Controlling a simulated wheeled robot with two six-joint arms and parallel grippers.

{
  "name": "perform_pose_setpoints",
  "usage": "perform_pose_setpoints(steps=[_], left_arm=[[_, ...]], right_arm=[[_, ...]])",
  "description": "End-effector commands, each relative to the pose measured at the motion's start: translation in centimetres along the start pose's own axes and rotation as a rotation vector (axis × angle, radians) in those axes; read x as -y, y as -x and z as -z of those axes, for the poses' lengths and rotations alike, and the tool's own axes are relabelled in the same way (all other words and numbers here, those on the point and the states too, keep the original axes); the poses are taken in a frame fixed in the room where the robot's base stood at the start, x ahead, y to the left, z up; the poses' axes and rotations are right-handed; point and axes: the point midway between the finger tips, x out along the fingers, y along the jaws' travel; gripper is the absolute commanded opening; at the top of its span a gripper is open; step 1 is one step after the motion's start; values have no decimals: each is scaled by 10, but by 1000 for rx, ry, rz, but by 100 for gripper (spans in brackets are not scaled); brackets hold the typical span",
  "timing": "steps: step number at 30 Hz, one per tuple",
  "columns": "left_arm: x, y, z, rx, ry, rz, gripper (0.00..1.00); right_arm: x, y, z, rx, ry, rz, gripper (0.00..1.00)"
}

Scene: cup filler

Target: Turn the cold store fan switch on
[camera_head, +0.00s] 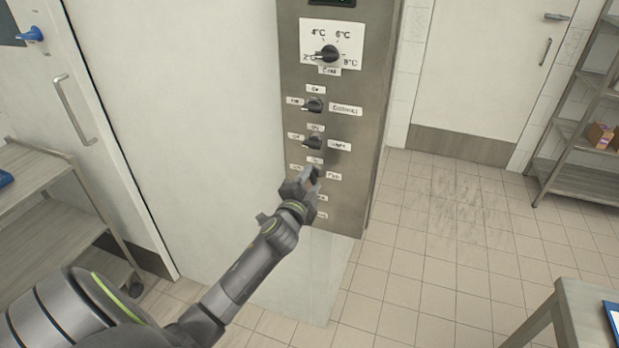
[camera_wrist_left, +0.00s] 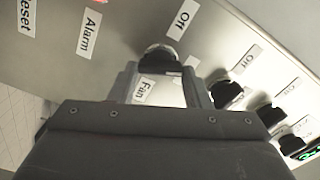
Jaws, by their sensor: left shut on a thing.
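The fan switch is a black rotary knob (camera_wrist_left: 158,56) on the grey control panel (camera_head: 350,205). Its "Fan" label (camera_head: 334,176) shows beside it in the head view and between my fingers in the left wrist view (camera_wrist_left: 145,90). An "Off" label (camera_wrist_left: 183,18) is above the knob in the wrist view; another label (camera_wrist_left: 192,62) is partly hidden by a finger. My left gripper (camera_head: 313,178) is at the panel, its fingers shut on the fan knob. The knob's pointer direction cannot be told. My right gripper is not in view.
Above the fan knob are a light knob (camera_head: 313,142), a defrost knob (camera_head: 314,104) and a temperature dial (camera_head: 327,54). Alarm (camera_wrist_left: 89,32) and reset (camera_wrist_left: 27,16) labels are near the fan knob. A shelf rack (camera_head: 575,180) stands right; the floor between is clear.

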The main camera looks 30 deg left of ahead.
Motion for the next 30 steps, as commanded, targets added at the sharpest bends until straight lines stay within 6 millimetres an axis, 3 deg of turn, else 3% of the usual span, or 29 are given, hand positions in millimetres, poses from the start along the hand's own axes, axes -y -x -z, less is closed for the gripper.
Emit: perform_pose_setpoints(steps=[15,30], left_arm=[[-1,0,0,0,-342,-1,21],[-3,0,0,-1,-413,-1,21]], right_arm=[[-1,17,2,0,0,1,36],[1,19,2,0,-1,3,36]])
